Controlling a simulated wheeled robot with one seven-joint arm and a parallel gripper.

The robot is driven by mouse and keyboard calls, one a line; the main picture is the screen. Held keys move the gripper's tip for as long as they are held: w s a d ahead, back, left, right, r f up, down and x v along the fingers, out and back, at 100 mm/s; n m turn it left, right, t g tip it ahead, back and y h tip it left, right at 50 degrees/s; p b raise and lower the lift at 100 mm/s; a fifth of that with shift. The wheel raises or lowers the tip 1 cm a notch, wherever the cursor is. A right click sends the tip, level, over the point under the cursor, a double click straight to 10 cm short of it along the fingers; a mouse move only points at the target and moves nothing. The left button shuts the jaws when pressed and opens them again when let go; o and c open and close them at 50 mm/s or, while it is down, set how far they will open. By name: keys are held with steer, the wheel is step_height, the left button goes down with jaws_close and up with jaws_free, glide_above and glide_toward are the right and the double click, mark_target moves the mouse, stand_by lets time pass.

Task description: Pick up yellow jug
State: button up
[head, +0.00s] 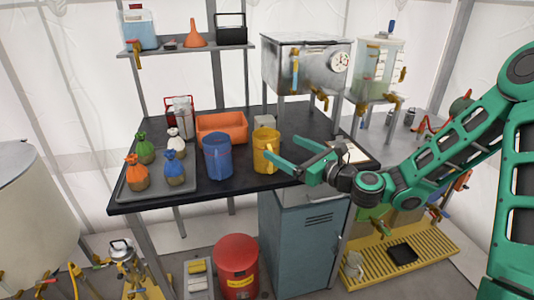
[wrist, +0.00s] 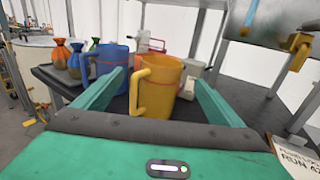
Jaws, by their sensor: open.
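The yellow jug (head: 266,156) stands upright near the front edge of the dark table in the head view. In the wrist view the yellow jug (wrist: 161,88) is straight ahead, between my two fingers, with its handle toward me on the left. My gripper (head: 282,154) is open, with its green fingers pointing left at the jug. In the wrist view my gripper (wrist: 155,88) shows the fingers spread to either side of the jug. They are not closed on it, and I cannot tell whether either touches it.
A blue jug (head: 217,157) stands close left of the yellow one. An orange bin (head: 222,122) is behind. A grey tray (head: 130,196) with several tied bags is at the left of the table (head: 224,188). A steel tank (head: 305,62) stands behind on the right.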

mark_target(275, 143)
steer(key=x, duration=0.5)
steer(key=shift+f+x, duration=0.2)
steer(key=shift+x, duration=1.15)
steer(key=shift+f+x, duration=0.2)
steer(key=shift+x, duration=1.1)
steer(key=shift+w+d, duration=0.15)
steer(key=c, duration=1.2)
